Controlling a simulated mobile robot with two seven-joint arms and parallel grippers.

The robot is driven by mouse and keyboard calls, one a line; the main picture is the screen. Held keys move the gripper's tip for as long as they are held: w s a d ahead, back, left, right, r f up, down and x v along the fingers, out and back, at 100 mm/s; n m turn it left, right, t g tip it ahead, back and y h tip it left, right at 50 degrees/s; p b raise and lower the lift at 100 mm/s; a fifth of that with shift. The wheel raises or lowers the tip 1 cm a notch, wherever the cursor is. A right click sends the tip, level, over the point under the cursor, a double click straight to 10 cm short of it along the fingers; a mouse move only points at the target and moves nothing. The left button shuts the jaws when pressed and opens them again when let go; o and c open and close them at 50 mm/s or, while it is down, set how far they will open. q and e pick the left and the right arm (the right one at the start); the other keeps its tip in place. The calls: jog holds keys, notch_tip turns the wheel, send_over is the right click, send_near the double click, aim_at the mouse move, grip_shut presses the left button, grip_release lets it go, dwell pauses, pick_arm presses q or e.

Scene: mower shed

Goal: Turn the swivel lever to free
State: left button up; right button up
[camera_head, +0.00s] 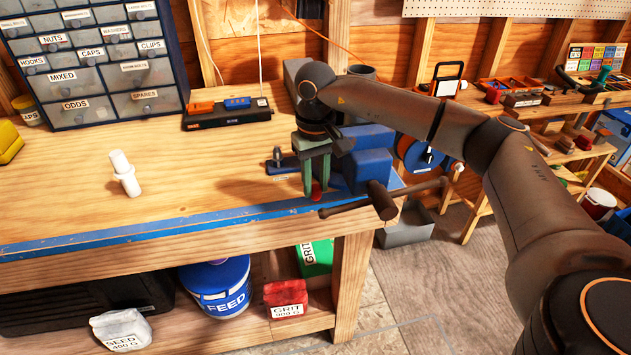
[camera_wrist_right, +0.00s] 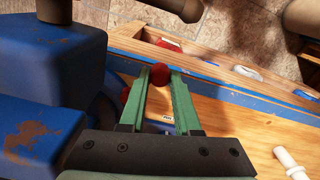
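The blue bench vise (camera_head: 367,160) sits at the right end of the workbench, and its body also fills the left of the right wrist view (camera_wrist_right: 50,75). A small red knob (camera_head: 316,189), seemingly the swivel lever's end, is low at the vise's front left. My right gripper (camera_head: 317,190) points down with its green fingertips on either side of this knob. In the right wrist view the knob (camera_wrist_right: 160,75) fills the gap between the fingertips. The lever's shaft is hidden. A second red part (camera_wrist_right: 124,96) shows outside the left finger. My left gripper is not in view.
The vise's dark handle bar (camera_head: 383,200) sticks out past the bench's blue front edge (camera_head: 180,225), close to the right gripper. A drawer cabinet (camera_head: 90,60) is behind. The bench middle is clear.

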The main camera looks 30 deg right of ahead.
aim_at(316, 187)
jog(key=o, duration=0.5)
jog(key=shift+c, duration=0.2)
notch_tip(316, 187, up, 13)
jog(key=shift+f+b, duration=0.2)
jog(key=shift+b, duration=0.15)
jog(key=shift+c, duration=0.3)
